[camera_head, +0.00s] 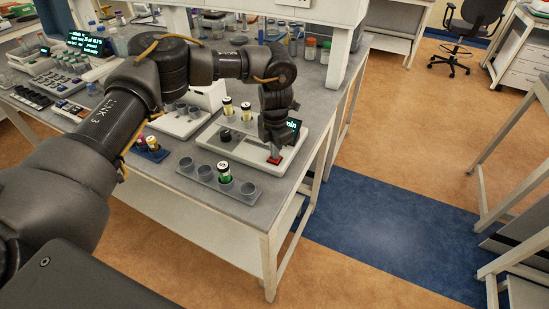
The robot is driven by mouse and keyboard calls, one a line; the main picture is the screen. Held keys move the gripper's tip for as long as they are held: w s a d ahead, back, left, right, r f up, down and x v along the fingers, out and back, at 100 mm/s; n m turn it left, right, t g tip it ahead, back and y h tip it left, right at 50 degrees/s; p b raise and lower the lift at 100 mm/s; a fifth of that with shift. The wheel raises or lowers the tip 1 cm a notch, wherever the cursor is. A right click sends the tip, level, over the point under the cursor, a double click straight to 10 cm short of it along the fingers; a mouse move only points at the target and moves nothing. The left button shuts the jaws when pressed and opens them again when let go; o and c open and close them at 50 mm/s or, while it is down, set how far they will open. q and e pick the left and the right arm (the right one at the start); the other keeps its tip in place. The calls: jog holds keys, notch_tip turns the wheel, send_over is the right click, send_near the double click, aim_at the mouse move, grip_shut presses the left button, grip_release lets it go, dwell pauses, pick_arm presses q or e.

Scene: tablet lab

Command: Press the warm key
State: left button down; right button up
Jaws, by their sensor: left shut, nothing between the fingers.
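My left gripper (276,147) points down over the front right corner of a pale device (238,160) on the bench. It is shut and empty. A red key (274,160) shows on the device right under the fingertips. I cannot tell whether the tips touch it or hover just above. I cannot read any label on the key. A small dark screen (294,125) with teal text stands behind the gripper, partly hidden by it. My right gripper is not in view.
A grey rack (206,174) with cups and a green vial (224,172) stands in front of the device. A blue rack (151,151) is to its left. Pale-topped vials (227,106) stand behind. The bench's right edge is close to the gripper.

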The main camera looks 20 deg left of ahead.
pick_arm(q)
jog(key=shift+r+p, duration=1.2)
jog(key=shift+r, duration=0.7)
jog(key=shift+r, duration=0.1)
notch_tip(320, 180, up, 8)
jog(key=p, duration=0.5)
jog(key=shift+p, duration=0.35)
